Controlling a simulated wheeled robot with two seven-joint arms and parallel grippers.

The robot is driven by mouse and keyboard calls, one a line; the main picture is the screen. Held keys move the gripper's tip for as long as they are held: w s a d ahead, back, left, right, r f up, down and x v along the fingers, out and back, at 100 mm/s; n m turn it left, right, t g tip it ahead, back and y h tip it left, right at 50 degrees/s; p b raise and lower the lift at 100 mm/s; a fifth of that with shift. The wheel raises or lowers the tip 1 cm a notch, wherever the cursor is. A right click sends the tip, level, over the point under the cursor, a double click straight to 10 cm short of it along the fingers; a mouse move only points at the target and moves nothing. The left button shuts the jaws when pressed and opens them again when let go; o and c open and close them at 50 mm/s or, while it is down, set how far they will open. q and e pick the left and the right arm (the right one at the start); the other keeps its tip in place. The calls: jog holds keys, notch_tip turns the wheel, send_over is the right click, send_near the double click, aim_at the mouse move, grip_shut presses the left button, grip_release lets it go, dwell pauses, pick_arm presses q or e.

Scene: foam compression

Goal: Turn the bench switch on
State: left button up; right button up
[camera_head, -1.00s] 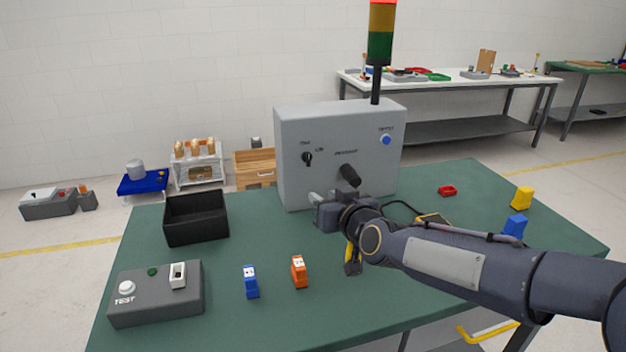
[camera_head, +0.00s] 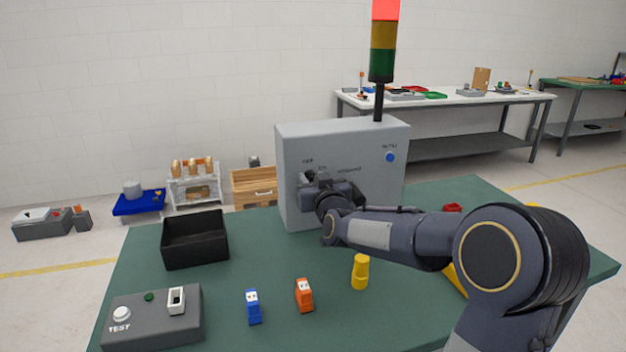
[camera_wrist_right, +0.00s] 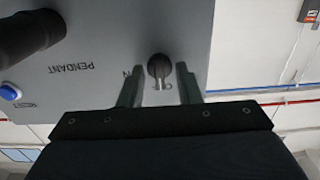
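A grey control box (camera_head: 342,150) stands on the green bench. Its front has a dark rotary switch under OFF/ON lettering, a PENDANT label and a blue button (camera_head: 390,157). In the right wrist view the switch knob (camera_wrist_right: 159,67) sits between the two fingers of my right gripper (camera_wrist_right: 160,84), with a visible gap on each side. The gripper is open around the knob. In the head view my right gripper (camera_head: 315,185) is at the box front and mostly covers the switch. The light tower (camera_head: 383,40) shows a bright red top. My left gripper is not in view.
A black bin (camera_head: 195,240) and a grey TEST box (camera_head: 152,318) are on the left of the bench (camera_head: 225,325). Blue (camera_head: 253,306), orange (camera_head: 304,295) and yellow (camera_head: 360,271) pieces stand in front. A red piece (camera_head: 453,208) lies right, partly behind my arm.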

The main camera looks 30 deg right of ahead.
jog(key=c, duration=0.6)
jog(key=m+b, duration=0.2)
jog(key=b, duration=0.1)
jog(key=shift+f, duration=0.25)
jog(key=shift+c, duration=0.2)
jog(key=m+b, duration=0.4)
jog(key=m, duration=0.3)
jog(key=m+b, duration=0.4)
jog(key=m, duration=0.4)
jog(key=shift+s+d+m+b, duration=0.1)
jog(key=shift+d+m+b, duration=0.1)
jog(key=shift+m+b, duration=0.1)
jog(key=shift+m, duration=0.3)
jog(key=o, duration=0.6)
